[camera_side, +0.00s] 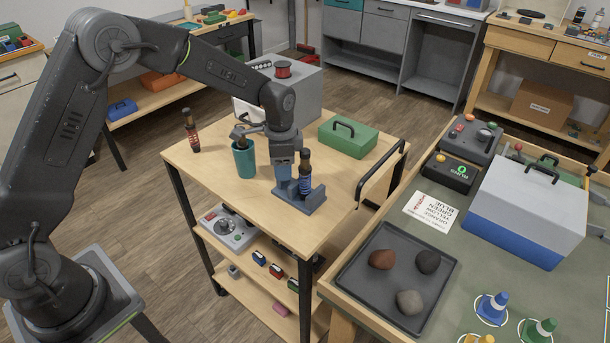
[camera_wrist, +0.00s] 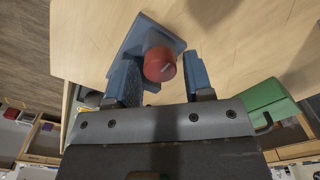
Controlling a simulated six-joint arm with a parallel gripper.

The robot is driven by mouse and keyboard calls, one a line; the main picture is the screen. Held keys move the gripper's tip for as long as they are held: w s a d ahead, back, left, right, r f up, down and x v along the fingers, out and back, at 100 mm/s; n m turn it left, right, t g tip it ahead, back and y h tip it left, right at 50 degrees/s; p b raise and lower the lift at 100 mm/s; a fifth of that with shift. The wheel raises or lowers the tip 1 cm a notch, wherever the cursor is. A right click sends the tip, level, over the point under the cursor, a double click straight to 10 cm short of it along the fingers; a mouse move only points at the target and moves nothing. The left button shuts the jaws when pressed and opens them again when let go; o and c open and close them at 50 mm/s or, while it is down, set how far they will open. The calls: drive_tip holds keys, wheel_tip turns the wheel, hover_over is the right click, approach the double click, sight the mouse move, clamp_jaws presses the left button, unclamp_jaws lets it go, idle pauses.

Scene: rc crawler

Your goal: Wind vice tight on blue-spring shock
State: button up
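The blue-spring shock (camera_side: 305,178) stands upright at the small blue-grey vice (camera_side: 306,203) on the wooden cart top. It has a dark upper end; whether the jaws grip it cannot be told. My gripper (camera_side: 284,173) points down just left of the shock, close over the vice. The wrist view shows the vice (camera_wrist: 141,35) and a round red knob (camera_wrist: 160,65) between my two blue fingers, which stand apart with gaps visible beside the knob. The side view hides the knob, and I cannot make out the shock in the wrist view.
A teal cup (camera_side: 244,162) with a dark item in it stands left of my gripper. A red-spring shock (camera_side: 191,132) stands farther left. A green case (camera_side: 348,137) and a grey box (camera_side: 285,88) sit behind. A metal handle (camera_side: 380,170) rises at the cart's right edge.

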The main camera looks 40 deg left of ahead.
drive_tip(key=c, duration=0.7)
drive_tip(key=shift+o, duration=0.2)
drive_tip(key=shift+m, duration=1.5)
drive_tip(key=shift+m, duration=1.5)
drive_tip(key=shift+m, duration=1.5)
